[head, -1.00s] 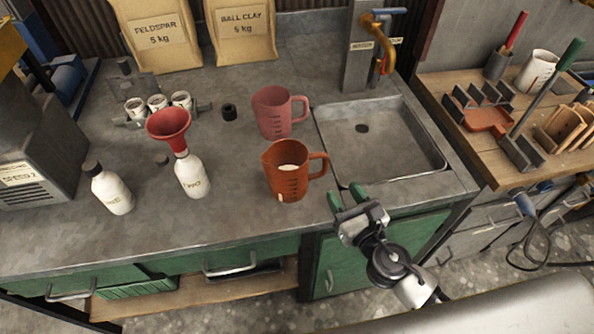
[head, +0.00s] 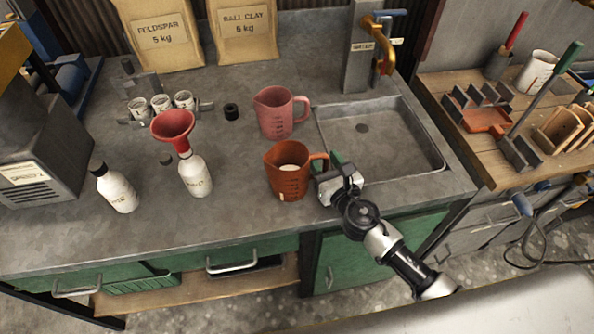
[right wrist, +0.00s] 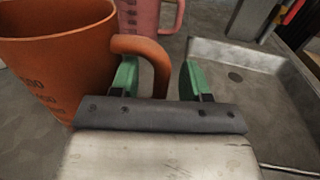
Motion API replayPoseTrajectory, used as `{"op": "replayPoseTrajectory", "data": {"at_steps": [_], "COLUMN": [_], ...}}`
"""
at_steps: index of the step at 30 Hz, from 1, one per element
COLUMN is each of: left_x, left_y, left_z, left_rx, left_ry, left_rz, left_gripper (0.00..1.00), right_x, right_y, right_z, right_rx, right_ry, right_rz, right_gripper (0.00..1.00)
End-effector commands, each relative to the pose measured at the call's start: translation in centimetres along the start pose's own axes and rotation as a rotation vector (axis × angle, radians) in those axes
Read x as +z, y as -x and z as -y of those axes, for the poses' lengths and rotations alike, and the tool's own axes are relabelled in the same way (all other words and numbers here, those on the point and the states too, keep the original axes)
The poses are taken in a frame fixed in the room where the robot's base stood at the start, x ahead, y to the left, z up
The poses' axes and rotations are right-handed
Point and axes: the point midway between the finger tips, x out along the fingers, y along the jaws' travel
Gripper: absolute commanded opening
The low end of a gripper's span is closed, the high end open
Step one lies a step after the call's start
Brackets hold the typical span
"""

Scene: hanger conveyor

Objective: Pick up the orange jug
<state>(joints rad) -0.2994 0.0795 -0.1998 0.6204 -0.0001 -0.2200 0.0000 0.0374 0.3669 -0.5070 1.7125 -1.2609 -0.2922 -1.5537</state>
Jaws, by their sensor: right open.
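The orange jug (head: 285,177) stands upright on the grey counter, with something pale inside and its handle to the right. In the right wrist view the jug (right wrist: 55,60) fills the left side, and its handle (right wrist: 146,50) reaches in beside the left green finger. My right gripper (head: 335,167) is at the handle side of the jug in the head view. In the right wrist view my right gripper (right wrist: 158,80) is open, with the lower handle between its two green fingers. Whether a finger touches the handle cannot be told. My left gripper is not in view.
A pink jug (head: 275,115) stands just behind the orange one. The sink (head: 415,170) lies right of my gripper. A bottle (head: 196,178) with a red funnel (head: 173,128) and another white bottle (head: 118,192) stand to the left, with bare counter between.

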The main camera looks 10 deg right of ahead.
Motion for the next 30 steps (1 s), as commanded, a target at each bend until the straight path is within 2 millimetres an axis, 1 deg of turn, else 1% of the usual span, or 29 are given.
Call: {"op": "replayPoseTrajectory", "data": {"at_steps": [1, 10, 23, 26, 30], "left_x": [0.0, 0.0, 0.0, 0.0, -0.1], "left_y": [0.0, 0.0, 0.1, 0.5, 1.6], "left_z": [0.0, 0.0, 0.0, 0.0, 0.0], "left_rx": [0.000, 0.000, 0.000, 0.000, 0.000], "left_ry": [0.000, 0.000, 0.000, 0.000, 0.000], "left_rz": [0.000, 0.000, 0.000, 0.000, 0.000], "left_gripper": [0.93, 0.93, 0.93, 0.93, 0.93], "right_x": [0.0, 0.0, 0.3, 0.8, 2.4], "right_y": [0.0, 0.1, 0.0, 0.0, 0.0], "right_z": [0.0, 0.0, 0.0, 0.0, 0.0], "right_rx": [0.000, 0.000, 0.000, 0.001, 0.001], "right_ry": [0.000, 0.000, -0.002, -0.002, -0.002], "right_rz": [0.000, 0.000, 0.003, 0.003, 0.003], "right_gripper": [0.46, 0.00, 0.00, 0.00, 0.00]}}
